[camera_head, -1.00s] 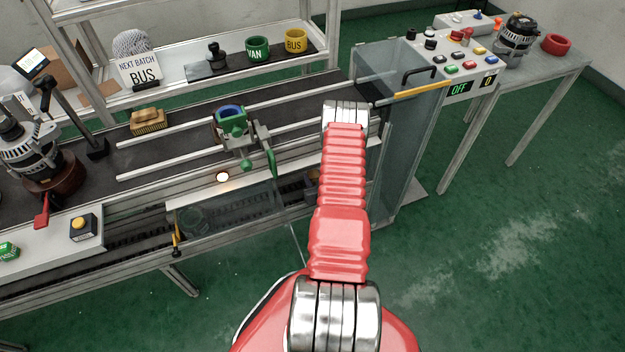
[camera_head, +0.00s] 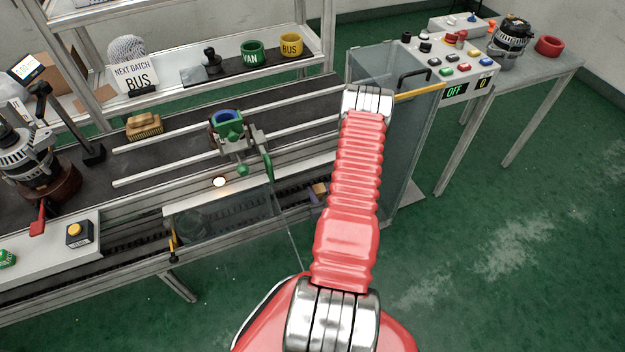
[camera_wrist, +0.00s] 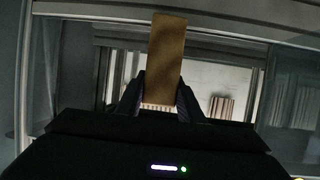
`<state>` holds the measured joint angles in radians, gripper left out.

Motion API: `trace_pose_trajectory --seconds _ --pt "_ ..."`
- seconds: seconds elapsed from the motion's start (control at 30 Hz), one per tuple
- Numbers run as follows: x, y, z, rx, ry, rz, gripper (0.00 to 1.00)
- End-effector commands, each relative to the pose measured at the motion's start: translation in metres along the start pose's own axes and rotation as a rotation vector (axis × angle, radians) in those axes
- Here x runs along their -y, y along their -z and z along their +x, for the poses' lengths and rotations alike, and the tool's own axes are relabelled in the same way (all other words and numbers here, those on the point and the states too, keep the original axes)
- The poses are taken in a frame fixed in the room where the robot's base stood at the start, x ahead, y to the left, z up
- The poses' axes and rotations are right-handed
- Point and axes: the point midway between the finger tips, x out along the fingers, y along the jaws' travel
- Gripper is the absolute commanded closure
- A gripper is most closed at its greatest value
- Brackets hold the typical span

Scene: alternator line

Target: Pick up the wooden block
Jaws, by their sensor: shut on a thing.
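The wooden block (camera_wrist: 166,50) is a plain tan, upright piece in the wrist view. My gripper (camera_wrist: 160,92) is shut on its lower part, with one dark finger on each side. The block's upper part stands clear above the fingers. In the head view, my red arm covers most of the gripper. A small tan patch (camera_head: 319,188) shows just left of the arm, beside the clear guard; it looks like the block, but it is too small to be sure.
A clear guard box (camera_head: 398,140) stands close on the right of my arm. A green clamp fixture (camera_head: 232,135) sits on the rails to the left. A wooden brush (camera_head: 145,126) lies on the dark belt. The green floor at right is open.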

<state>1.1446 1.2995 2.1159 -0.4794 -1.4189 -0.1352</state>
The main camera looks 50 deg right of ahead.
Motion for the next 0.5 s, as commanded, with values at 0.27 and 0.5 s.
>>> trace_pose_trajectory --seconds 0.27,0.5 --pt "-0.001 -0.023 -0.055 0.001 -0.002 0.002 0.91" --pt "0.000 -0.029 -0.071 -0.001 -0.001 0.000 0.91"
